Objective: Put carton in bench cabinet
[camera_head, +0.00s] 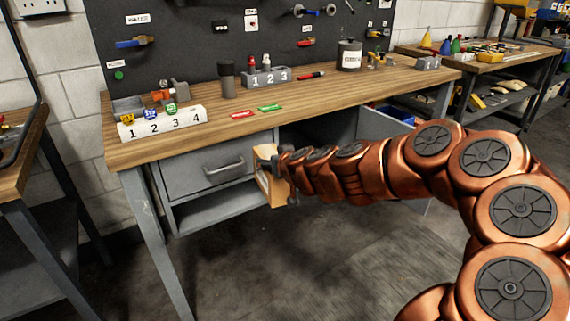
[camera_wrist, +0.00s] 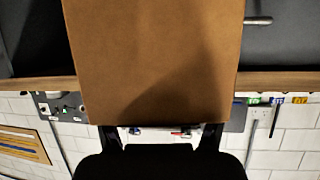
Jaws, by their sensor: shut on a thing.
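The brown carton (camera_head: 276,191) is in my gripper (camera_head: 282,172), in front of the bench and just right of the drawer front. In the wrist view the carton (camera_wrist: 155,60) fills the upper middle, with my gripper's dark fingers (camera_wrist: 158,138) at its lower edge. My gripper is shut on it. The bench cabinet (camera_head: 330,132) under the worktop shows a dark open space behind my arm. A grey panel (camera_head: 376,124), apparently its open door, stands at the right of that space. My arm hides the cabinet's lower part.
The wooden worktop (camera_head: 320,93) holds a numbered white block (camera_head: 162,124), a grey numbered holder (camera_head: 266,77) and a canister (camera_head: 349,56). A closed drawer (camera_head: 208,172) is left of the carton. A blue bin (camera_head: 397,114) shows beyond the grey panel. The floor in front is clear.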

